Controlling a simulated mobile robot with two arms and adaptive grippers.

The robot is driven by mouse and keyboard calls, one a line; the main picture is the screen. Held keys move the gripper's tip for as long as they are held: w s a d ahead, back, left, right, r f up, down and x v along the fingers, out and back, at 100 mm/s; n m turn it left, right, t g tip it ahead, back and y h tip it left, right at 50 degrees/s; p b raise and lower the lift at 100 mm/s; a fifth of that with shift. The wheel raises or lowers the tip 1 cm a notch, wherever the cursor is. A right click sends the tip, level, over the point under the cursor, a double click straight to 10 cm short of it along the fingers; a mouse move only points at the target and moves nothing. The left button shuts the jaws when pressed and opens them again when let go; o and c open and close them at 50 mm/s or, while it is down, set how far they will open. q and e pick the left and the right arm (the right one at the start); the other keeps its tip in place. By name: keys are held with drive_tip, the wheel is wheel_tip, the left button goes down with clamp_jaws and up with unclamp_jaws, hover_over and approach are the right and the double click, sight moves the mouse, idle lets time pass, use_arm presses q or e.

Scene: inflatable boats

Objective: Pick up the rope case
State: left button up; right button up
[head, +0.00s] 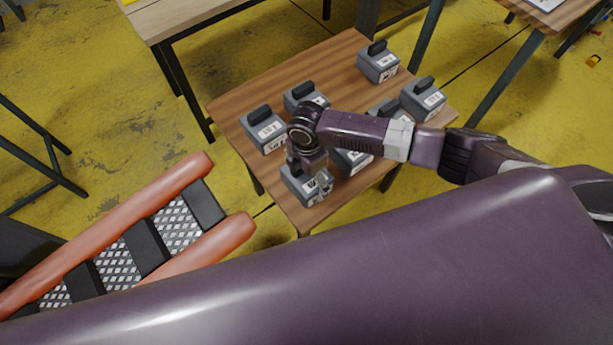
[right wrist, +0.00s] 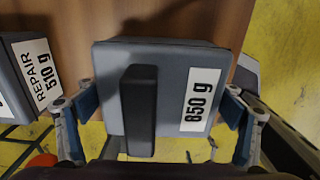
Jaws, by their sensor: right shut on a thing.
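My right gripper (head: 313,180) points down at the near corner of the wooden table and is shut on a grey case (head: 293,184). In the right wrist view, its blue-padded fingers (right wrist: 160,112) press on two opposite sides of this grey case (right wrist: 200,65), which has a black handle on top. Its white label reads "650 g" or "850 g"; I see no name on it, so I cannot tell if it is the rope case. I cannot tell whether it touches the table. My left gripper is not in view.
Several similar grey cases stand on the table (head: 335,58), such as one at the left (head: 264,132) and one at the back (head: 378,64). A case marked "REPAIR 510 g" (right wrist: 30,75) is close beside the held one. Orange tubes (head: 125,220) lie at left.

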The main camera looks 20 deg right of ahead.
drive_tip(key=c, duration=0.5)
drive_tip(key=shift+r, duration=0.2)
